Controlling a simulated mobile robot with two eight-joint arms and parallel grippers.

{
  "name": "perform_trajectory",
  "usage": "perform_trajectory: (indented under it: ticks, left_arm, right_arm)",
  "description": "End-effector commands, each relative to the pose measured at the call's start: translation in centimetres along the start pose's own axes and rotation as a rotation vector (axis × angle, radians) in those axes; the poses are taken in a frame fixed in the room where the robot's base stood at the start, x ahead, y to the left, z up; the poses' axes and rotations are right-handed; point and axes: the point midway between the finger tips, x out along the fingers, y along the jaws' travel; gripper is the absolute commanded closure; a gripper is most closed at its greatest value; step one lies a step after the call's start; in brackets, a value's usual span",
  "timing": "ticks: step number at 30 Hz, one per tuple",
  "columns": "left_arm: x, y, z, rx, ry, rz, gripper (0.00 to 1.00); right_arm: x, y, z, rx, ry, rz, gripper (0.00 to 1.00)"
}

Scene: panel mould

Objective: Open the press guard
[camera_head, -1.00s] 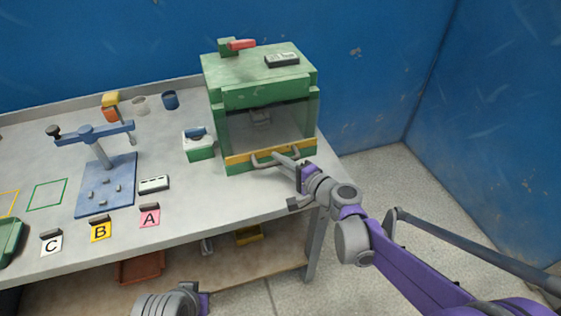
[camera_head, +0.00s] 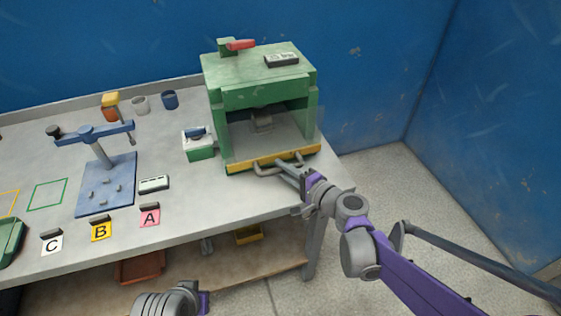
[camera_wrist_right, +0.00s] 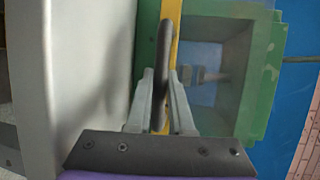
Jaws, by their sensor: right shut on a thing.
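The green press (camera_head: 255,90) stands at the right end of the bench. Its guard has a yellow bar (camera_head: 243,165) along the lower front, with a curved handle (camera_head: 262,171) on it. The press opening above the bar shows a grey tool (camera_head: 261,119) inside. My right gripper (camera_head: 283,166) is shut on the handle. In the right wrist view its two fingers (camera_wrist_right: 160,100) lie on either side of the dark handle (camera_wrist_right: 164,55), beside the yellow bar (camera_wrist_right: 173,12). Only part of my left arm shows at the bottom edge; its jaws are out of view.
A green box (camera_head: 200,152) stands just left of the press. A blue fixture (camera_head: 107,195) and A, B, C cards stand further left. The bench front right of card A (camera_head: 149,217) is clear. Blue walls stand behind and at the right.

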Motion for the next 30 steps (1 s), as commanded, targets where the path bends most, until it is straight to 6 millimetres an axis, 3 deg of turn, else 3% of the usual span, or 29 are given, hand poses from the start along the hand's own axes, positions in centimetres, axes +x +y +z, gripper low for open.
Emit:
perform_trajectory:
  ticks: [15,21,30]
  left_arm:
    - [-1.4,0.0,-0.8,0.000,0.005,0.000,1.00]
    - [-1.7,0.0,-0.9,0.000,0.006,0.000,1.00]
    - [-1.8,0.0,-1.0,0.000,0.006,0.000,1.00]
  right_arm:
    - [-10.2,2.1,4.2,-0.001,0.003,0.001,1.00]
    - [-12.3,2.6,5.1,-0.001,0.002,0.000,1.00]
    - [-13.2,2.8,5.5,-0.001,0.000,0.000,1.00]
